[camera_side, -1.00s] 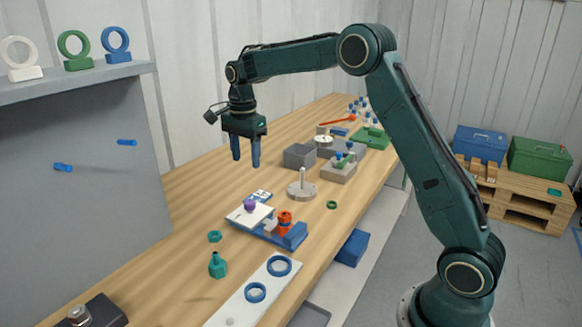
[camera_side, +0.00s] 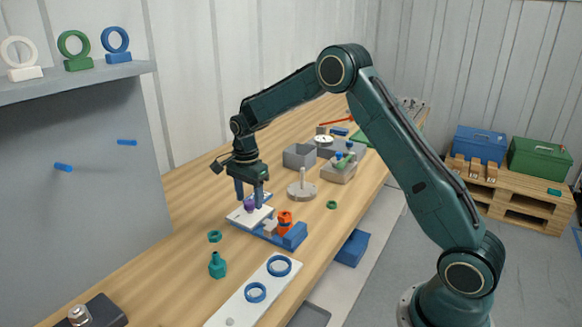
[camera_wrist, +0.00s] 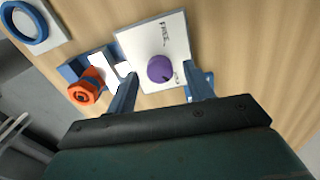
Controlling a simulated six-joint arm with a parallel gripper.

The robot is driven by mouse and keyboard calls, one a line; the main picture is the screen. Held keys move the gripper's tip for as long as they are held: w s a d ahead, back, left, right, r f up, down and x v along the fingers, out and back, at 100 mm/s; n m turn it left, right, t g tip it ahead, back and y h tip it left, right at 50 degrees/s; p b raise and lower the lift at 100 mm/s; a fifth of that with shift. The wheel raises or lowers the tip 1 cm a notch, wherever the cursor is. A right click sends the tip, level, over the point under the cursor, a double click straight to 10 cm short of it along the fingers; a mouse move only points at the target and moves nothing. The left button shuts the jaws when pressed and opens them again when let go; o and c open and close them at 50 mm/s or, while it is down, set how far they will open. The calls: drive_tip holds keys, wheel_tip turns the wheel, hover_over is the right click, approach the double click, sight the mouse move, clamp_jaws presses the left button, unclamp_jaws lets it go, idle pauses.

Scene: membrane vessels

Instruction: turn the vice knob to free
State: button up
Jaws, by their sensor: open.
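The vice knob (camera_wrist: 160,68) is purple and sits on a white plate (camera_wrist: 133,42) with printed lettering; one word near the plate's far edge looks like "FREE". In the side view the knob (camera_side: 250,203) shows on the plate of the blue vice (camera_side: 295,237). An orange part (camera_side: 284,221) stands at the vice's right end; it also shows in the wrist view (camera_wrist: 85,90). My gripper (camera_side: 250,201) is open, pointing down over the plate. In the wrist view its fingers (camera_wrist: 162,82) stand apart on either side of the knob, and I see no contact.
A teal bottle-like piece (camera_side: 217,265) and a teal nut (camera_side: 214,236) lie in front of the vice. A white board with blue rings (camera_side: 279,265) is at the front right. A round base with a peg (camera_side: 302,188) and grey bins (camera_side: 299,155) stand behind.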

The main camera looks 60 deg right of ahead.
drive_tip(key=shift+f, duration=0.4)
drive_tip(key=c, duration=1)
